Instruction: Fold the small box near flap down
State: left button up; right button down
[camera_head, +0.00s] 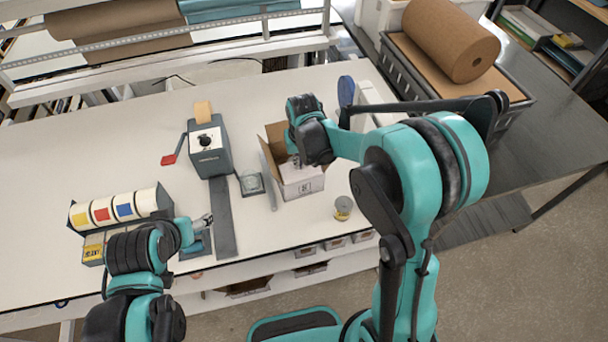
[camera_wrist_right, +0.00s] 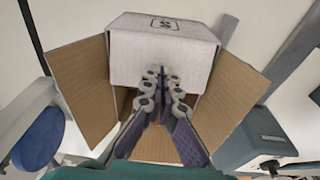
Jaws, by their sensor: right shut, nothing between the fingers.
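The small box (camera_head: 303,188) stands upright on the bench, its printed white face toward me. In the right wrist view, its near flap (camera_wrist_right: 135,70) lies folded inward over the near part of the opening, white side up. The left-side (camera_wrist_right: 80,82) and right-side (camera_wrist_right: 230,95) brown flaps in that view stand spread outward. The far flap is partly hidden behind my fingers. My right gripper (camera_wrist_right: 164,76) is shut and empty, its tips at the near flap's inner edge, apparently touching it. My left gripper (camera_head: 208,220) is left of the box, small, its jaws unclear.
A grey tape dispenser (camera_head: 208,150) with a red handle stands left of the box. A small grey square item (camera_head: 251,184) lies between them. A tape cup (camera_head: 343,208) is right of the box near the bench edge. Label rolls (camera_head: 120,208) stand at the left.

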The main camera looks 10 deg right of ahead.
jog(key=shift+f+b, duration=0.5)
jog(key=shift+f, duration=0.15)
jog(key=shift+r, duration=0.1)
dwell(0.4)
notch_tip(320, 180, up, 9)
jog(key=p, duration=0.6)
dwell(0.3)
